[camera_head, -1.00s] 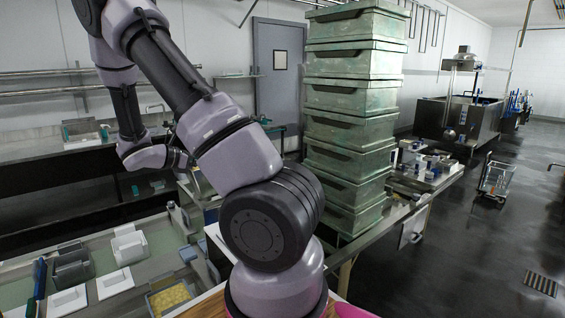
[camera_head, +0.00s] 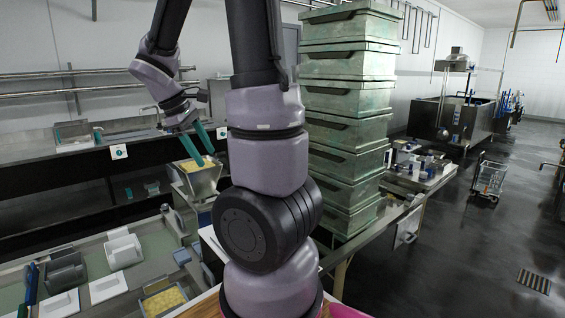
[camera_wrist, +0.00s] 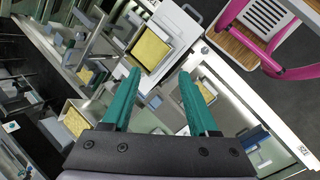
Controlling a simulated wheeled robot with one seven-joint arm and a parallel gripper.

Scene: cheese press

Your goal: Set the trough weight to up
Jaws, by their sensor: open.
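My gripper (camera_head: 206,157) is open and empty, its two green fingers pointing down and to the right over the bench. In the wrist view my gripper (camera_wrist: 160,74) has its fingers spread apart, with a container of yellow contents (camera_wrist: 152,48) beyond the tips. In the head view a metal trough with yellow contents (camera_head: 199,184) stands just below the fingers; contact cannot be told. A second yellow-filled container (camera_head: 165,302) sits nearer, at the bottom edge. I cannot pick out the trough weight for certain in either view, nor its position.
A tall stack of green crates (camera_head: 345,125) stands right of my arm. White and grey moulds (camera_head: 123,250) lie on the left bench. A pink-framed item (camera_wrist: 270,55) is at the wrist view's upper right. The floor at right (camera_head: 440,265) is mostly clear.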

